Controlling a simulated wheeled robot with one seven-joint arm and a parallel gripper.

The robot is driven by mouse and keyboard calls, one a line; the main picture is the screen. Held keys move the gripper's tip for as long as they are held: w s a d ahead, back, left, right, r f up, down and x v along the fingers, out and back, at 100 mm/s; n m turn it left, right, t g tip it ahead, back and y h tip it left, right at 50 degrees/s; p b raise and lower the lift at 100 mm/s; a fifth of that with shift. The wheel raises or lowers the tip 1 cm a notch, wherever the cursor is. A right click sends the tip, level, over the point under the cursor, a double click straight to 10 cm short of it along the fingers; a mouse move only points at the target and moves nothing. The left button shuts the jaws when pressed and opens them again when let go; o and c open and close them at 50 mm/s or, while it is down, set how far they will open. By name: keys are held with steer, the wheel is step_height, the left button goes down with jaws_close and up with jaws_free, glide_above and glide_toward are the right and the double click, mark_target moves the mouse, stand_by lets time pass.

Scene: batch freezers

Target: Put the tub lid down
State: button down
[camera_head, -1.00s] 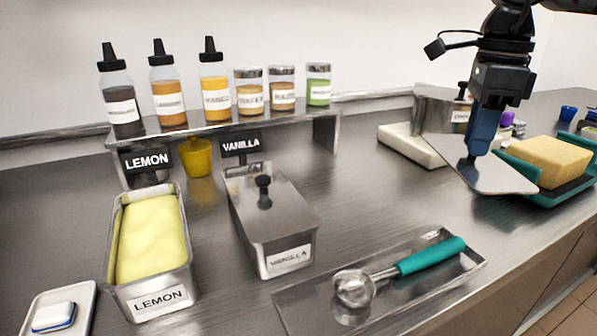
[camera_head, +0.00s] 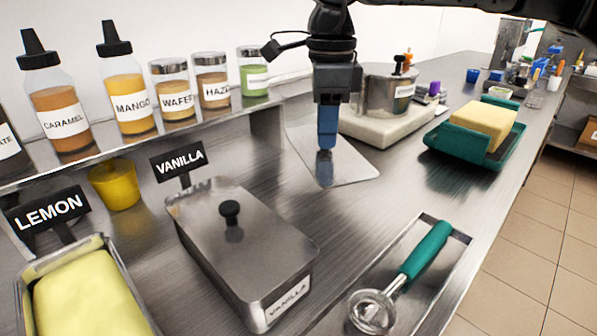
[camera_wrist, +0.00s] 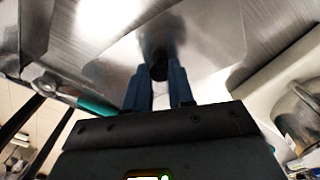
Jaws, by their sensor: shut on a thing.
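The tub lid (camera_head: 350,170) is a flat grey metal plate with a dark knob, and it also shows in the wrist view (camera_wrist: 205,60). My gripper (camera_head: 326,148) points down and is shut on the lid's knob (camera_wrist: 158,68). The lid is level or nearly so, close above or on the steel counter, right of the vanilla tub; I cannot tell if it touches. The lemon tub (camera_head: 90,290) is open with yellow ice cream in it. The vanilla tub (camera_head: 240,245) has its own lid on.
A steel tray (camera_head: 440,285) with a teal-handled scoop (camera_head: 400,280) lies at the front. A round metal pot (camera_head: 385,92) on a pale slab (camera_head: 390,125) stands close behind the lid. A teal holder with a yellow block (camera_head: 485,125) is at right. Bottles and jars line a shelf (camera_head: 265,105).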

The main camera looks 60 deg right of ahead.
mark_target(301, 156)
steer(key=a+f, duration=0.1)
steer(key=w+a+f, duration=0.2)
steer(key=a, duration=0.1)
steer(key=shift+w+a, duration=0.1)
steer(key=shift+f, duration=2)
steer(key=shift+f, duration=0.2)
steer(key=c, duration=1)
jaws_free()
steer(key=shift+r, duration=0.1)
steer(key=shift+o, duration=0.2)
step_height(301, 156, up, 12)
steer(key=shift+r+p, duration=0.15)
steer(key=shift+p, duration=0.2)
steer(key=shift+r, duration=0.1)
